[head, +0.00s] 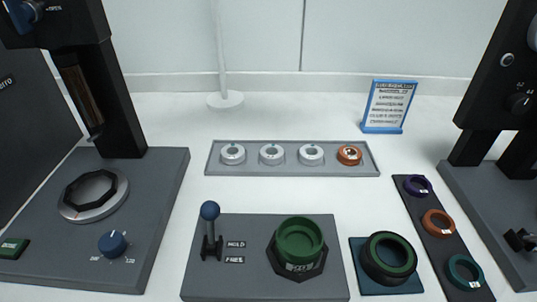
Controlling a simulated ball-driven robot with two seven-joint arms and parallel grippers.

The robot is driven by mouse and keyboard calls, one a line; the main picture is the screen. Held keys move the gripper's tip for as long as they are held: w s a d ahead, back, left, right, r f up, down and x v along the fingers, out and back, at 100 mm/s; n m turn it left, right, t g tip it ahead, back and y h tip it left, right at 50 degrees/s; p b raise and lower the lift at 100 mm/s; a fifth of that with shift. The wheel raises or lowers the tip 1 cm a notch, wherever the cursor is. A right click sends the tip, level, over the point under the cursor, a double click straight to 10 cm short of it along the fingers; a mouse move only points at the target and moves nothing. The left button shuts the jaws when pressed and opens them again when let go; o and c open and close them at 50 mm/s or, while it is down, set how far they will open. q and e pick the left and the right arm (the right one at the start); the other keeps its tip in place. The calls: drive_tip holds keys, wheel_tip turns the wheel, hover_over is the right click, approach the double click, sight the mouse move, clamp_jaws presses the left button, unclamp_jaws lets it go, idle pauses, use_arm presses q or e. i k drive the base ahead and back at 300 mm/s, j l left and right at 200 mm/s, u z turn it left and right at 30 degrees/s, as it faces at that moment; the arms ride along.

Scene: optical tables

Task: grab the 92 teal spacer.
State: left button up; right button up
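A teal ring (465,272) lies at the near end of a dark narrow rack (429,247) on the right side of the head view. A small white label shows on its near side, too small to read, so I cannot confirm the number 92. An orange ring (438,223) and a purple ring (417,186) lie behind it in the same rack. Neither of my grippers is in view.
A green-topped dark ring sits on a teal pad (361,277) left of the rack. A grey panel (234,285) with a blue-knobbed lever (209,211) and a green cup (299,240) stands centre front. Black machines flank both sides. A grey tray (290,171) and blue-framed sign (389,106) stand behind.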

sight(478, 275)
drive_tip(key=k+l+z, duration=0.15)
drive_tip(key=z, duration=0.85)
